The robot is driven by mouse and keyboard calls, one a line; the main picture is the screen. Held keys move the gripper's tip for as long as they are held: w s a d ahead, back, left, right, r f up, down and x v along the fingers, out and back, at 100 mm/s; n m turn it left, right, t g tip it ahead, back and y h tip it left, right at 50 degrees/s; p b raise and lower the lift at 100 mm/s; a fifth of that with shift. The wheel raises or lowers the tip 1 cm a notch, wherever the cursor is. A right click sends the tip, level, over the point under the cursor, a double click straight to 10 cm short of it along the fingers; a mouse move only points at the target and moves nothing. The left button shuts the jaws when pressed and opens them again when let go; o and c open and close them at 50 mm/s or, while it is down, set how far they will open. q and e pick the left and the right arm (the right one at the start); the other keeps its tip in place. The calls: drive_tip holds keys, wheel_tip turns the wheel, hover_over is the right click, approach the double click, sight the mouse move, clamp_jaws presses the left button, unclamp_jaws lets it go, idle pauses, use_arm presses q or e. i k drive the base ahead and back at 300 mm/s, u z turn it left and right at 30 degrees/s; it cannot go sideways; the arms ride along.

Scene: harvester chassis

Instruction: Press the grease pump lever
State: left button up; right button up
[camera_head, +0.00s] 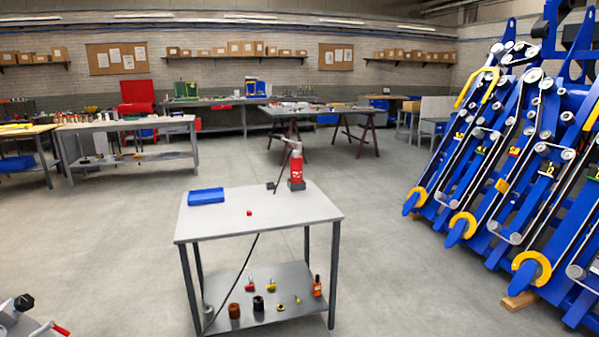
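The grease pump (297,170) is a red cylinder standing upright at the back right of a grey two-level table (260,215). Its grey head is on top, and what looks like its lever (291,143) sticks out up and to the left. A dark hose (283,172) runs down beside the pump. Neither of my grippers can be made out in this view, and nothing is touching the pump.
A folded blue cloth (206,196) and a small red cap (249,213) lie on the tabletop. The lower shelf (285,276) holds several small parts and an orange bottle (317,286). Blue harvester units (510,165) stand at right. A grey part with a red handle (60,330) shows bottom left.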

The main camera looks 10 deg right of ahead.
sight(270, 135)
drive_tip(key=z, duration=0.35)
drive_tip(key=i, duration=1.6)
drive_tip(key=u, duration=0.8)
drive_tip(key=i, duration=0.95)
drive_tip(key=u, duration=0.1)
